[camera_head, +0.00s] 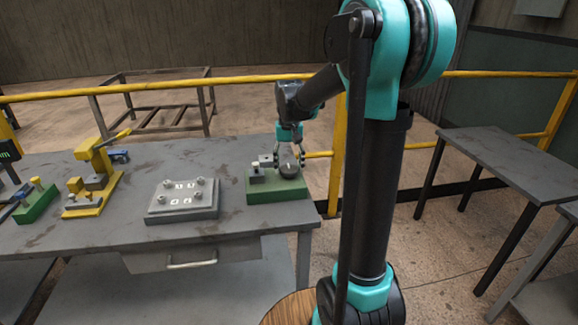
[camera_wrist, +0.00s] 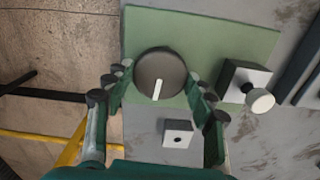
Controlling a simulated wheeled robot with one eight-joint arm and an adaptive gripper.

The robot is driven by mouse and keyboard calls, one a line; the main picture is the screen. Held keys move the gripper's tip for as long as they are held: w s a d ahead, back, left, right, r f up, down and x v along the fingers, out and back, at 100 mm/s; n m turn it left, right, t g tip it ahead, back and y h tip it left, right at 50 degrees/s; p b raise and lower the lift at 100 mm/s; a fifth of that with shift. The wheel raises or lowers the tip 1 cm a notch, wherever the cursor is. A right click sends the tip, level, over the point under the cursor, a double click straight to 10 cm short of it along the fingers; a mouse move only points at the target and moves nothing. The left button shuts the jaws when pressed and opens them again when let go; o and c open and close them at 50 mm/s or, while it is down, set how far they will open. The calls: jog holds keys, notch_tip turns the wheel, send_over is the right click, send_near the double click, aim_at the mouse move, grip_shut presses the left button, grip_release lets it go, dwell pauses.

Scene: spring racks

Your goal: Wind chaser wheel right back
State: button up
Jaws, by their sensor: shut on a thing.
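A dark round wheel (camera_head: 288,168) with a white mark sits on a green base (camera_head: 270,196) at the right end of the workbench. In the wrist view the wheel (camera_wrist: 162,66) shows its face, and the white line on it points toward the bottom of the picture. My gripper (camera_head: 289,160) reaches down over the wheel. In the wrist view its fingers (camera_wrist: 158,84) stand on the left and right sides of the wheel, shut on it. The exact contact points are hard to see.
Beside the wheel are a dark block with a white knob (camera_wrist: 260,100) and a small light block with a hole (camera_wrist: 178,133). A grey plate with several pegs (camera_head: 183,213) and a yellow device (camera_head: 92,190) stand further left. A yellow rail (camera_head: 240,79) runs behind the bench.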

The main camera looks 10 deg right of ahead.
aim_at(289, 168)
jog(key=n, duration=1.2)
dwell(0.5)
jog(key=o, duration=1.2)
jog(key=shift+c, duration=0.2)
jog(key=shift+r, duration=0.1)
notch_tip(289, 168, up, 12)
